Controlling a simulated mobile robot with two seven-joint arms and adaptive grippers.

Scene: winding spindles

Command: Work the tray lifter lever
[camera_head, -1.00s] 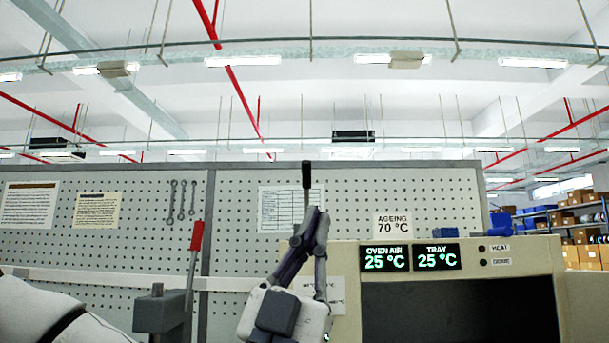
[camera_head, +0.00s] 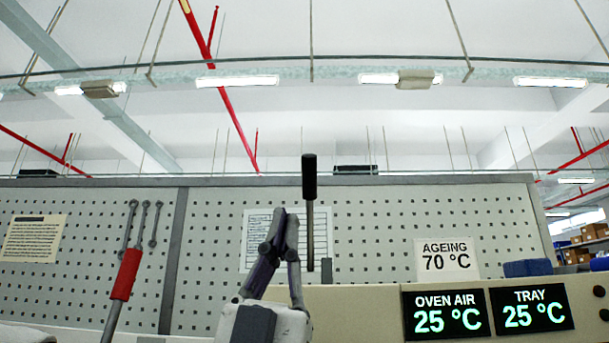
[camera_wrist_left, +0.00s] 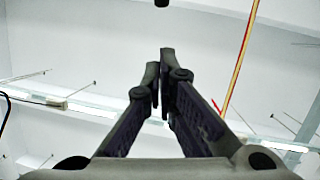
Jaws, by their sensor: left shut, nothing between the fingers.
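An upright lever with a black handle (camera_head: 309,178) on a thin dark rod stands in the middle of the head view, by the cream oven top. A second lever with a red handle (camera_head: 126,274) leans at the left; no label shows which is the tray lifter's. My left gripper (camera_head: 284,216) points up with its fingers together and nothing between them. In the picture it is just left of the black-handled lever's rod, below the handle; contact cannot be told. The left wrist view shows the closed fingers (camera_wrist_left: 160,62) against the ceiling. My right gripper is not in view.
The cream oven (camera_head: 350,307) carries two displays reading 25 °C (camera_head: 446,313) and an ageing sign (camera_head: 446,260). A pegboard (camera_head: 390,225) with hanging spanners (camera_head: 139,225) stands behind. Blue bins (camera_head: 527,268) sit at the right.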

